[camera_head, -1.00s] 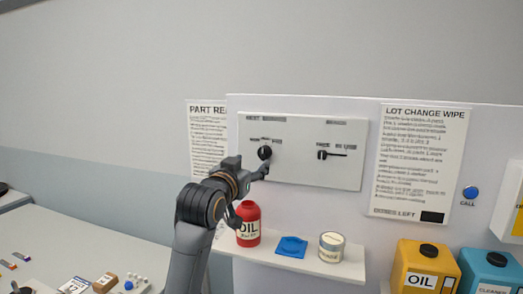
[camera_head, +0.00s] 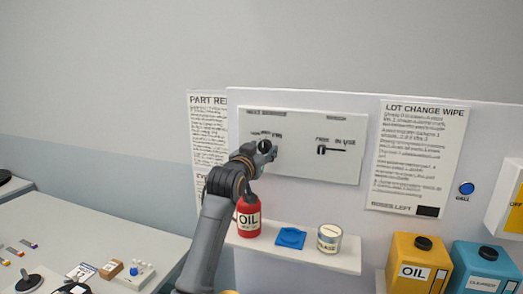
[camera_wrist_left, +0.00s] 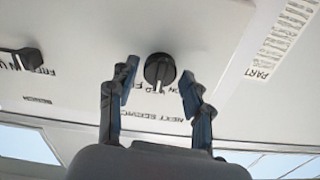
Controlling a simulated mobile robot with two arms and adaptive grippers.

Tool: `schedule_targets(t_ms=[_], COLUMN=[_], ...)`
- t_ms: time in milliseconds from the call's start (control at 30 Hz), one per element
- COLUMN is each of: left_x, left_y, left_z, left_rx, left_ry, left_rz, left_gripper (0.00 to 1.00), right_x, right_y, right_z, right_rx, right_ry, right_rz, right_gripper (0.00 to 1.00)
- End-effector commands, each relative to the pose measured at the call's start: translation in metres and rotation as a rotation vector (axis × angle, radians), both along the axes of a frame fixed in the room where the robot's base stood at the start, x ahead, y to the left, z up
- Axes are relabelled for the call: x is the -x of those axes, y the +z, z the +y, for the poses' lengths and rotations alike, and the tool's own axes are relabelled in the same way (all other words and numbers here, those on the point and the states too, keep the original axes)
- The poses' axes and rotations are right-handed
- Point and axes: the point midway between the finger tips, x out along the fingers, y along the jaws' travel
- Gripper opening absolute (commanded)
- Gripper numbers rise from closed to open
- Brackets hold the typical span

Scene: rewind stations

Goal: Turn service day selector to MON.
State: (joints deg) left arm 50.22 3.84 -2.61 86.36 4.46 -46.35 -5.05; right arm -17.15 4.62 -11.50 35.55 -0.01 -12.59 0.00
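The service day selector is a round black knob (camera_head: 265,146) on the white wall panel (camera_head: 300,172). In the left wrist view the knob (camera_wrist_left: 159,69) shows upside down, with a white mark pointing toward the lettering near WED. Parts of the day labels are hidden by the fingers. My left gripper (camera_head: 266,152) is up at the panel, at the knob. In the left wrist view its two fingers (camera_wrist_left: 160,88) are apart, one on each side of the knob, with a gap visible on both sides. My right gripper is not in view.
A FREE/IN USE lever (camera_head: 322,150) sits right of the knob on the same panel. Below, a shelf (camera_head: 345,262) holds a red oil bottle (camera_head: 248,217), a blue cloth (camera_head: 291,238) and a tin (camera_head: 330,238). Yellow (camera_head: 416,266) and blue (camera_head: 482,270) containers stand lower right.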

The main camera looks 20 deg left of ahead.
Motion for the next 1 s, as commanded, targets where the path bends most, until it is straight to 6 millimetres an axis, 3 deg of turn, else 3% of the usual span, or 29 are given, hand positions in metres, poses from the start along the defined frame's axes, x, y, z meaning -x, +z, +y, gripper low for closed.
schedule_targets(t_ms=[33, 167, 200, 567, 1000], left_x=[0.0001, 0.0001, 0.0001, 0.0002, 0.0001], left_y=[0.0000, 0.0000, 0.0000, -0.0002, -0.0004], left_z=[-0.0001, -0.0001, -0.0001, -0.0006, -0.0007], left_rx=[0.000, 0.000, 0.000, 0.070, 0.410], left_ry=[0.000, 0.000, 0.000, -0.001, -0.001], left_rz=[0.000, 0.000, 0.000, 0.003, 0.015], left_gripper=[0.33, 0.06, 0.05, 0.05, 0.05], right_x=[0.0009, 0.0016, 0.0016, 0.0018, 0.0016], right_y=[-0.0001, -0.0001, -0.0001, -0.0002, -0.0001], right_z=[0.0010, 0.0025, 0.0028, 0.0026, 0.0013], right_rx=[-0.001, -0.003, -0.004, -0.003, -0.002], right_ry=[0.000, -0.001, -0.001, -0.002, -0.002], right_rz=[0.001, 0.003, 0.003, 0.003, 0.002], right_gripper=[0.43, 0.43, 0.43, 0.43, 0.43])
